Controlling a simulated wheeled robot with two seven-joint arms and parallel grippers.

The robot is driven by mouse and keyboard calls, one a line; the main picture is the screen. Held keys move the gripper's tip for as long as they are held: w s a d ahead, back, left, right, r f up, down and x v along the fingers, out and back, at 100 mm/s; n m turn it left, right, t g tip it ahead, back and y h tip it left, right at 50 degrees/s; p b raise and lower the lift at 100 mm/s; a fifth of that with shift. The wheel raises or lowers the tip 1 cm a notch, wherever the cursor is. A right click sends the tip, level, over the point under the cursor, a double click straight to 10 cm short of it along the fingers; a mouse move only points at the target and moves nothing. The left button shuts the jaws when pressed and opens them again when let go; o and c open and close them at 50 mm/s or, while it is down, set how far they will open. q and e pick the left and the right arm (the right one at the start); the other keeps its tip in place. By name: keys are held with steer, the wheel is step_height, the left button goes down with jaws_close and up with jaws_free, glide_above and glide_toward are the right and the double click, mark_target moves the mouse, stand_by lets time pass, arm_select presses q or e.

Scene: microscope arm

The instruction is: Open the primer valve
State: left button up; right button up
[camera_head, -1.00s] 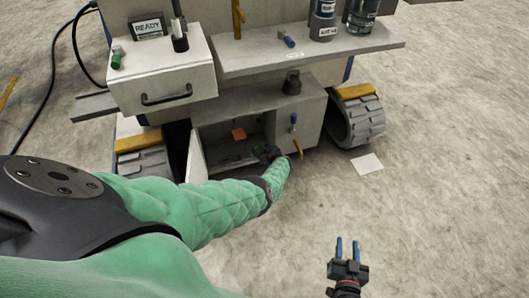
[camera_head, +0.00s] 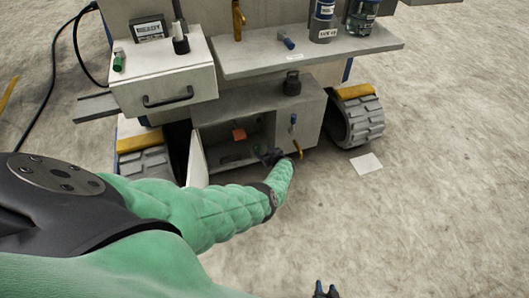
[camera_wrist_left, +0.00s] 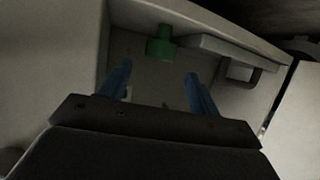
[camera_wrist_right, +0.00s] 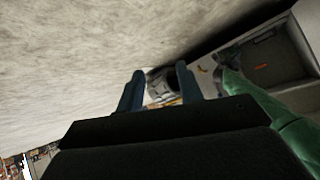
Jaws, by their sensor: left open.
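My left gripper (camera_head: 272,156) is low at the right side of the open lower compartment (camera_head: 228,161) of the machine. It is open; in the left wrist view its two blue fingers (camera_wrist_left: 158,85) stand apart. A green knob-like fitting (camera_wrist_left: 160,45) shows beyond and between them, with nothing seen gripped. Which part is the primer valve is not labelled. A blue handle (camera_head: 293,121) and a yellow lever (camera_head: 298,155) are on the panel right of the compartment. My right gripper (camera_head: 322,287) is open and empty at the bottom edge of the head view.
The compartment door (camera_head: 197,162) stands open on the left, with a red-orange block (camera_head: 239,134) inside. A drawer (camera_head: 165,85) and a shelf (camera_head: 310,52) overhang above. A wheel (camera_head: 357,120) is at the right. A white sheet (camera_head: 366,163) lies on otherwise clear floor.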

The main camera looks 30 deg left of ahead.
steer(key=shift+s+d+f+g, duration=0.15)
steer(key=shift+s+f+g, duration=0.35)
steer(key=shift+s+f, duration=0.65)
